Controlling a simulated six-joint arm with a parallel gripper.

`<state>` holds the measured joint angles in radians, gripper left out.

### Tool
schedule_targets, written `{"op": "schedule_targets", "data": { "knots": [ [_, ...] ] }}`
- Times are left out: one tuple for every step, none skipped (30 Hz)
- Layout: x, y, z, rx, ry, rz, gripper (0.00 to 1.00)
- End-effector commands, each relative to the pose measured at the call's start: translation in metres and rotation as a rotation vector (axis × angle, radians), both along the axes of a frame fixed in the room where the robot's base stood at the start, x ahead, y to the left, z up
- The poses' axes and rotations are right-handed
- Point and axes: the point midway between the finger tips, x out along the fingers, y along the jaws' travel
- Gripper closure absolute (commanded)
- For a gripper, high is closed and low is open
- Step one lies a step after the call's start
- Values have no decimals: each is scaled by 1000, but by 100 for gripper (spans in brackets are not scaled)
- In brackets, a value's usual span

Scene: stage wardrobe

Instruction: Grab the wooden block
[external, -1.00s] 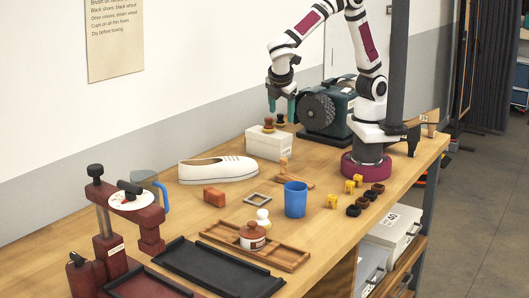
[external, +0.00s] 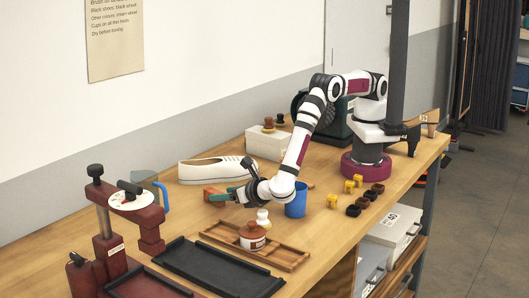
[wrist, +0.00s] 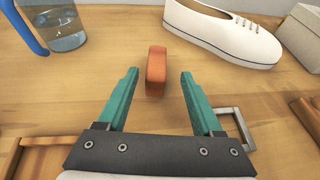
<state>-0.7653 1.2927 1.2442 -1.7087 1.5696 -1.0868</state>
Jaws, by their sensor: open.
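The wooden block is a reddish-brown rounded brick (wrist: 156,72), lying on the wooden bench; in the external view its left part (external: 209,192) shows beside my gripper. My gripper (external: 217,195) has teal fingers and is low over the bench at the block. In the wrist view my gripper (wrist: 159,74) is open, with one finger to each side of the block's near part and clear space on both sides. The block is not held. In the external view my gripper hides part of the block.
A white shoe (external: 216,169) lies behind the block. A water jug with a blue handle (wrist: 58,25) stands to the left. A grey square frame (wrist: 238,125) lies near my right finger. A blue cup (external: 296,203), a small white-topped item (external: 263,217) and a wooden tray (external: 287,259) are close by.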

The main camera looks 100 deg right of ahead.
Motion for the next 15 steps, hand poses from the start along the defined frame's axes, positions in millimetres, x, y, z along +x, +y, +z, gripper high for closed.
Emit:
{"op": "schedule_targets", "data": {
  "knots": [
    [4,-4,-3,0,0,-2,32],
    [7,-7,-5,0,-1,-4,32],
    [12,-11,-8,0,0,-3,32],
    [16,-15,-11,0,0,-3,32],
    [21,-19,-14,0,-1,-4,32],
    [25,-25,-17,0,0,-4,32],
    [27,-29,-19,0,0,-4,32],
    [29,-32,-20,0,2,-3,32],
    [31,-33,-21,1,1,0,32],
    [31,-33,-21,1,0,0,32],
    [31,-32,-20,2,0,1,32],
    [31,-32,-20,2,0,1,32],
    [31,-32,-20,1,0,0,32],
    [31,-32,-20,1,0,0,34],
    [31,-32,-20,1,0,0,42]
  ]
}}
